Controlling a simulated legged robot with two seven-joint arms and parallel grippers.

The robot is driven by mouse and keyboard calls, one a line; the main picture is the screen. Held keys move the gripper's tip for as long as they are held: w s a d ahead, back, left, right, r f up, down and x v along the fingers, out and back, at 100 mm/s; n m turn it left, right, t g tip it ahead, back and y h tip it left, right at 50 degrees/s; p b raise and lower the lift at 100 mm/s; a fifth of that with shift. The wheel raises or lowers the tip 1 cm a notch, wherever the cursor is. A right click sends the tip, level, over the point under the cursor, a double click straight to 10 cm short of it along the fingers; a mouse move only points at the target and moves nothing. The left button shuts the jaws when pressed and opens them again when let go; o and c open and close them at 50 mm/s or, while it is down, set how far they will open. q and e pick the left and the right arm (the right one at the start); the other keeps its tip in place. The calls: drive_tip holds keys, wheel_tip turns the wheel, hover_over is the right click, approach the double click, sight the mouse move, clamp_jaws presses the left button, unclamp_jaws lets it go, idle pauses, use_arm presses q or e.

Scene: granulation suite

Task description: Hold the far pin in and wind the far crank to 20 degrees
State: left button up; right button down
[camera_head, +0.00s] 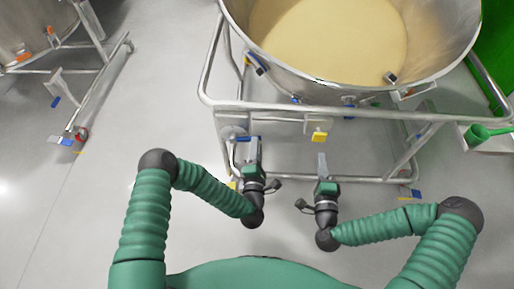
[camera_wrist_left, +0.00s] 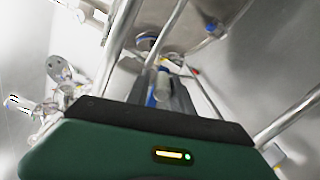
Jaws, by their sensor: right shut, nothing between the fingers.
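My left gripper (camera_head: 252,150) is at the near side of the tank's pipe frame, beside a round grey-and-blue fitting (camera_head: 235,132). I cannot tell whether they touch, or whether its fingers are open or shut. In the left wrist view, a blue part (camera_wrist_left: 151,101) shows by its grey fingers (camera_wrist_left: 170,90), and a round metal disc with holes (camera_wrist_left: 59,68) is at the left. My right gripper (camera_head: 322,160) is shut and empty, apart from the frame fittings, below a yellow tag (camera_head: 319,136). I cannot tell which fittings are the far pin and far crank.
A steel tank (camera_head: 290,78) of pale powder stands in a pipe frame (camera_head: 330,113) ahead of me. Another tank on a frame (camera_head: 100,75) is at the upper left. A green funnel-like object (camera_head: 478,132) is at the right. The grey floor (camera_head: 130,110) between the frames is clear.

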use_arm(q)
drive_tip(key=o, duration=0.4)
drive_tip(key=shift+f, duration=0.1)
drive_tip(key=s, duration=1)
drive_tip(key=shift+s, duration=0.1)
drive_tip(key=shift+d, duration=0.15)
